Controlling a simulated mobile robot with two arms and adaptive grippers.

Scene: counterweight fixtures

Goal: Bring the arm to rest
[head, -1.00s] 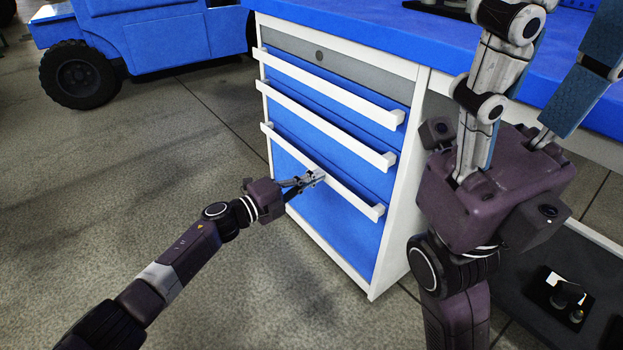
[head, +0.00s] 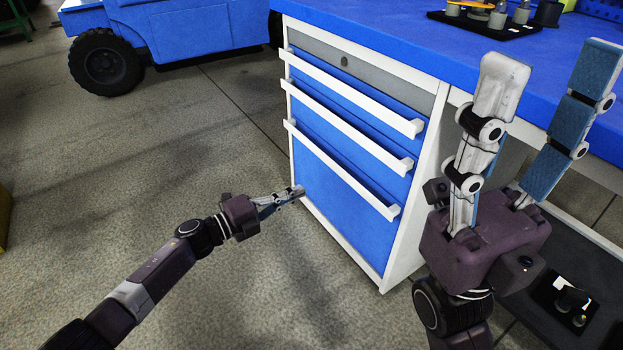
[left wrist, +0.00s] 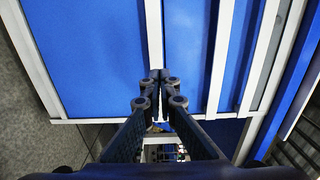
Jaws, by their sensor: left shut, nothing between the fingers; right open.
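My left arm (head: 150,280) reaches in from the lower left in the head view. Its left gripper (head: 298,191) is shut and empty, with the fingertips by the left edge of the drawer cabinet (head: 408,235), below the lowest handle. I cannot tell whether they touch it. In the left wrist view the fingertips of this gripper (left wrist: 162,75) are together in front of the blue cabinet front. My right gripper (head: 553,65) is open and empty, fingers pointing up, in front of the workbench at the right.
The cabinet has several drawers with white handles (head: 350,92), under a blue worktop (head: 400,35). A black tray (head: 490,22) with small parts stands on top. A dark lower shelf (head: 585,275) is at the right. A blue vehicle (head: 180,30) stands behind.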

